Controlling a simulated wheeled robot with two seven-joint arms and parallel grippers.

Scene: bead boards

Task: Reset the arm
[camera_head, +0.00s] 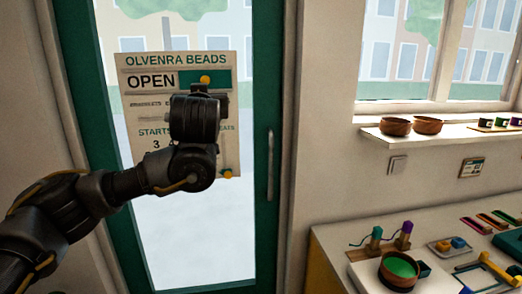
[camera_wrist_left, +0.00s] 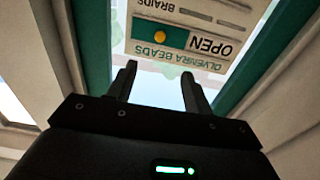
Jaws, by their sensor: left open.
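My left arm comes in from the left in the head view, raised in front of the glass door (camera_head: 200,235). My left gripper (camera_head: 199,88) points upward before the shop sign (camera_head: 137,60), which reads "OLVENRA BEADS" and "OPEN". The gripper hides part of the sign's middle. In the left wrist view the two fingers of the gripper (camera_wrist_left: 159,82) stand apart with nothing between them. The sign (camera_wrist_left: 180,58) shows upside down beyond the fingertips, with a yellow knob (camera_wrist_left: 160,37) on its green panel. My right gripper is not in view.
A white counter (camera_head: 335,240) at lower right bears a wooden bowl with green inside (camera_head: 399,272), spools and trays. A window shelf (camera_head: 455,138) above it holds two wooden bowls. The door has a vertical handle (camera_head: 270,165). Free room lies between the arm and counter.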

